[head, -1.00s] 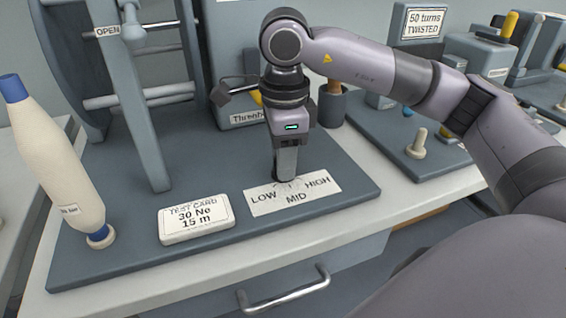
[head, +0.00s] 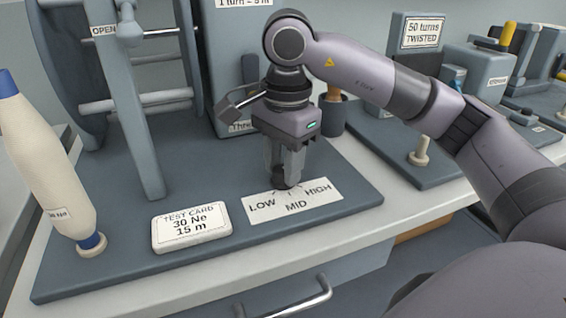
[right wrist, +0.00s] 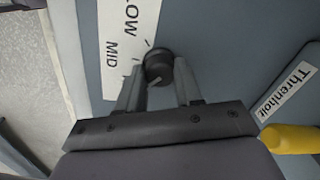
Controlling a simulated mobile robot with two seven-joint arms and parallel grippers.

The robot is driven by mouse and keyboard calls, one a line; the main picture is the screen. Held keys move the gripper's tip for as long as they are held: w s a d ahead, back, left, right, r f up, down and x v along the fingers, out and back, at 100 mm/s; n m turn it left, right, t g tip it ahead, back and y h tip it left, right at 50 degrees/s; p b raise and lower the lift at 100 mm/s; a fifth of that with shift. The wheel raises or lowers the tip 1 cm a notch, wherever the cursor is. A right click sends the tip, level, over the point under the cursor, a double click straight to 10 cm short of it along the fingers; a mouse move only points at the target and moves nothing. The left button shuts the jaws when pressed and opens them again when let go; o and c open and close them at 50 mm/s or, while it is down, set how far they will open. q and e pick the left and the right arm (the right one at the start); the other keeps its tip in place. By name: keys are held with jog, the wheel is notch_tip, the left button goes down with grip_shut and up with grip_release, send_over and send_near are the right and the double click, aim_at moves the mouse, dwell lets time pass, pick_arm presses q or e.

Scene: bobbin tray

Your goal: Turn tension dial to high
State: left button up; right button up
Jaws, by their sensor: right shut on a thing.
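The tension dial is a small dark round knob (right wrist: 157,62) at the top of a white LOW/MID/HIGH label (head: 293,202). My right gripper (head: 287,175) points down at it from above. In the right wrist view its two fingers (right wrist: 158,92) stand on either side of the knob and are shut on it. A small light mark shows on the knob near the fingers, but I cannot tell surely which setting it points at. In the head view the fingers hide most of the knob. My left gripper is not in view.
A test card (head: 191,227) lies left of the label, and a cream yarn cone (head: 45,165) leans further left. A reel frame (head: 125,100) stands behind. A wooden peg (head: 420,152) stands on another base at right. A drawer handle (head: 290,300) sits below the bench edge.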

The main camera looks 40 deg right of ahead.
dwell(0.3)
jog(key=o, duration=1)
jog(key=shift+o, duration=0.2)
jog(key=shift+r, duration=0.1)
notch_tip(320, 180, up, 6)
jog(key=shift+s+r+p, duration=0.1)
jog(key=shift+r+p, duration=0.1)
jog(key=shift+p, duration=0.6)
jog(key=shift+r, duration=0.35)
